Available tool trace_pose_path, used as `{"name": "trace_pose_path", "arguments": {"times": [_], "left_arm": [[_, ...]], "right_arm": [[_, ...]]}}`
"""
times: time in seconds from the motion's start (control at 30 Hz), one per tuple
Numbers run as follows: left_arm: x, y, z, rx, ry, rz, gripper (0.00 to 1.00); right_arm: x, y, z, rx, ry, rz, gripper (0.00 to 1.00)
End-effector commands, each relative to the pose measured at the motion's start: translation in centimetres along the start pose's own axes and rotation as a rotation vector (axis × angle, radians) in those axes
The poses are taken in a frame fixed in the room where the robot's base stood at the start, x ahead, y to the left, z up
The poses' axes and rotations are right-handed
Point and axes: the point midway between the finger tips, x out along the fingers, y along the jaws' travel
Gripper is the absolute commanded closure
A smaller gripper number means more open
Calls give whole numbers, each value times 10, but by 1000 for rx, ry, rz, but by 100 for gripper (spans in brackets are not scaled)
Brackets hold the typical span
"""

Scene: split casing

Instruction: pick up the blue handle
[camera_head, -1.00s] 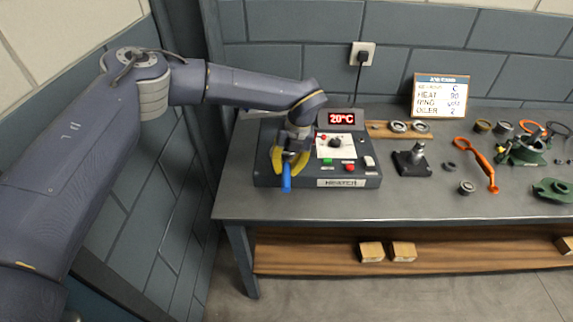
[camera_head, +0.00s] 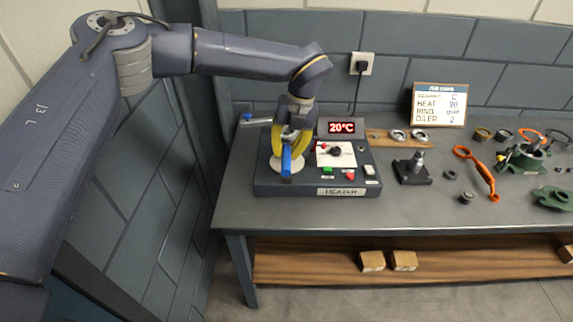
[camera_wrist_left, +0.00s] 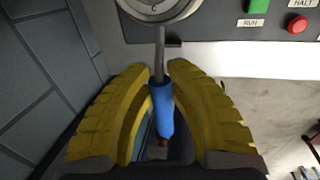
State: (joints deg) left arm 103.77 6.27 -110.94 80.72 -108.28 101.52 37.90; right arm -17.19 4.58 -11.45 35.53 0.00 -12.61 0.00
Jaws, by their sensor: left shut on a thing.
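The blue handle (camera_head: 286,161) is gripped by my left gripper (camera_head: 288,152), over the left part of the heater box (camera_head: 325,190). In the left wrist view the blue handle (camera_wrist_left: 162,112) lies between the two curved yellow fingers, which are shut on it. A thin metal rod runs from the handle to a round metal piece (camera_wrist_left: 158,8) at the top of that view. A pale round plate (camera_head: 289,167) shows on the heater below the gripper. My right gripper is not in view.
A 20°C display (camera_head: 342,128) stands at the heater's back. Another small blue piece (camera_head: 246,117) shows behind its left side. To the right are a black stand (camera_head: 412,173), an orange tool (camera_head: 480,170), rings and green parts. The table front is clear.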

Motion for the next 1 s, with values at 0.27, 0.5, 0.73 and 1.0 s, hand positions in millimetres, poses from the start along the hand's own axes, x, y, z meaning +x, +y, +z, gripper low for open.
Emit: {"name": "trace_pose_path", "arguments": {"times": [0.27,0.5,0.73,1.0], "left_arm": [[-56,11,2,-3,-6,-2,100],[-84,17,1,-1,-4,-1,100],[-92,18,0,-1,-2,-1,100],[-80,16,0,0,-1,-1,100]], "right_arm": [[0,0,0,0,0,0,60],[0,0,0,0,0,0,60],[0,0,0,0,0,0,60],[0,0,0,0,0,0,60]]}}
